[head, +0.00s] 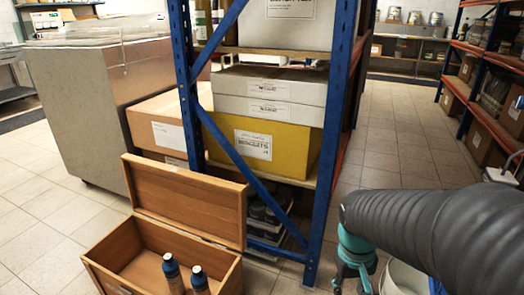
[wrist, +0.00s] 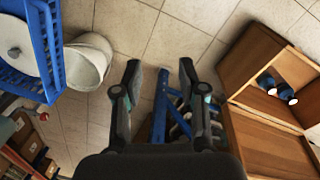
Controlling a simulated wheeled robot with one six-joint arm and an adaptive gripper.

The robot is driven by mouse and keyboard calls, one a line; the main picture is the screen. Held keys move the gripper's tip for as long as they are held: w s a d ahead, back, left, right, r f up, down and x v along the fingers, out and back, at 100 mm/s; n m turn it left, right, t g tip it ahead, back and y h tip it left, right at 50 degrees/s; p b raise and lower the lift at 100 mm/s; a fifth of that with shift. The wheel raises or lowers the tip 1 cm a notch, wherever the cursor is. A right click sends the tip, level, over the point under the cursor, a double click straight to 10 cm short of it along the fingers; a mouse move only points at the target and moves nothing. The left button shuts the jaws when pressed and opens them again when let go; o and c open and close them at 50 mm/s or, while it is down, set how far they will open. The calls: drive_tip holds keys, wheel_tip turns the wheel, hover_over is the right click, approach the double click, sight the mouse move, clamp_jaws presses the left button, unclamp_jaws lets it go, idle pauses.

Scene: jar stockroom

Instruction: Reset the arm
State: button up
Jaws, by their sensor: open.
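My gripper (wrist: 160,82) is open in the wrist view, with nothing between its two dark fingers. Behind the fingers are floor tiles and a blue rack post. In the head view my arm reaches in from the right, and my gripper (head: 354,280) hangs low at the bottom edge, partly cut off. An open wooden box (head: 226,272) with its lid raised stands on the floor to the left of my gripper. The box also shows at the right of the wrist view (wrist: 262,137).
A blue-framed rack (head: 318,190) with cartons and a yellow box (head: 262,146) stands behind the wooden box. A white bin (wrist: 88,62) and a blue crate (wrist: 40,50) are beside my gripper. A grey cabinet (head: 115,110) is at left. The tiled aisle (head: 400,140) is clear.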

drive_tip(key=s+a+r+t, duration=0.1)
drive_tip(key=s+r+t, duration=0.1)
drive_tip(key=r, duration=0.3)
drive_tip(key=s+a+r+t+y, duration=0.1)
drive_tip(key=s+a+r+t, duration=0.1)
drive_tip(key=r, duration=0.4)
drive_tip(key=shift+s+t, duration=0.8)
drive_tip(key=shift+s, duration=0.25)
